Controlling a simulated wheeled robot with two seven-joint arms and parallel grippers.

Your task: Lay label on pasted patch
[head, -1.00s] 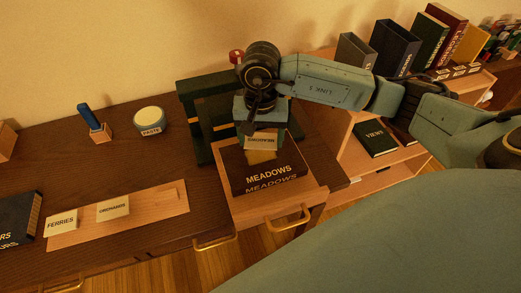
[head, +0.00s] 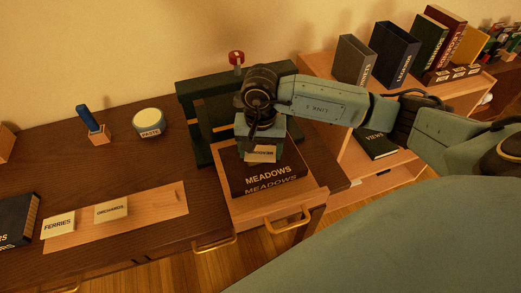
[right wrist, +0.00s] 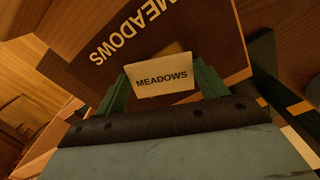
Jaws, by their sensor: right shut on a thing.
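My right gripper (head: 262,146) is shut on a small cream label (head: 262,154) over the dark MEADOWS book (head: 270,174). In the right wrist view the label (right wrist: 161,79) reads MEADOWS and sits between the green fingers (right wrist: 163,88). The book's cover (right wrist: 175,40) lies just beyond it; I cannot tell whether the label touches it. The book lies on a light wooden board (head: 290,207). My left gripper is not in view.
A dark green frame-like press (head: 190,105) with a red knob (head: 236,58) stands behind the book. The FERRIES label (head: 58,224) and ORCHARDS label (head: 111,210) lie at a light strip (head: 150,208). The paste pot (head: 149,122) and a blue-handled brush (head: 87,117) stand further left.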

